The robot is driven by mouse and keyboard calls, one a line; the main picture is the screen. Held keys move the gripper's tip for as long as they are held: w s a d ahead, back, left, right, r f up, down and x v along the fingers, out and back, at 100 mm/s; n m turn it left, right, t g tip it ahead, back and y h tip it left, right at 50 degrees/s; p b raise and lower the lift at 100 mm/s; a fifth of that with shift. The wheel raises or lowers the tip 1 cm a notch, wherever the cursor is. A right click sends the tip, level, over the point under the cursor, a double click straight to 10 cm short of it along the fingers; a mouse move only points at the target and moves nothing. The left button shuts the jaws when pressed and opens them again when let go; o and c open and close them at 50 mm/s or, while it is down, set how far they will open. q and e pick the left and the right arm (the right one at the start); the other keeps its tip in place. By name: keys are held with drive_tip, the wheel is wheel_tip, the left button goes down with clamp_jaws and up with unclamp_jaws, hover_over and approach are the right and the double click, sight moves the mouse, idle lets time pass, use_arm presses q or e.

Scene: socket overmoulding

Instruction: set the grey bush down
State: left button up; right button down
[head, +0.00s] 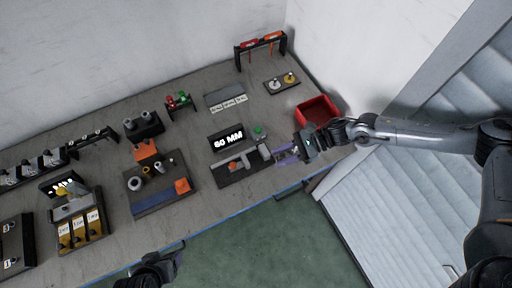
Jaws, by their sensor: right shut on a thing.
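My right gripper (284,154) reaches in from the right, at the right end of the measuring station (236,175). Its purple-toned fingers are shut on the grey bush, which is too small and too covered to make out clearly between the fingertips. The station has a dark base, grey blocks, a small orange part and a display (228,139) reading "60 MM". My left gripper (165,272) is at the bottom edge, apart from the table; its fingers are too dark and cut off to read.
A red bin (316,110) stands just behind my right gripper. A green button (258,130) is by the display. A blue-edged tray (160,200) with rings and orange blocks lies to the left. Bare table shows between this tray and the station.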

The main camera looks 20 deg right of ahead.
drive_tip(key=shift+w+a+f+b, duration=0.15)
drive_tip(key=shift+w+a+f, duration=0.8)
drive_tip(key=shift+w+f, duration=0.55)
drive_tip(key=shift+w+a+f+b, duration=0.2)
drive_tip(key=shift+w+a+f, duration=0.7)
drive_tip(key=shift+w+f, duration=0.65)
drive_tip(key=shift+w+a+f+b, duration=0.15)
drive_tip(key=shift+w+a+f, duration=0.8)
drive_tip(key=shift+w+f, duration=0.55)
drive_tip(key=shift+s+f, duration=0.15)
drive_tip(key=shift+f, duration=0.4)
drive_tip(key=shift+f, duration=0.15)
drive_tip(key=c, duration=0.8)
unclamp_jaws()
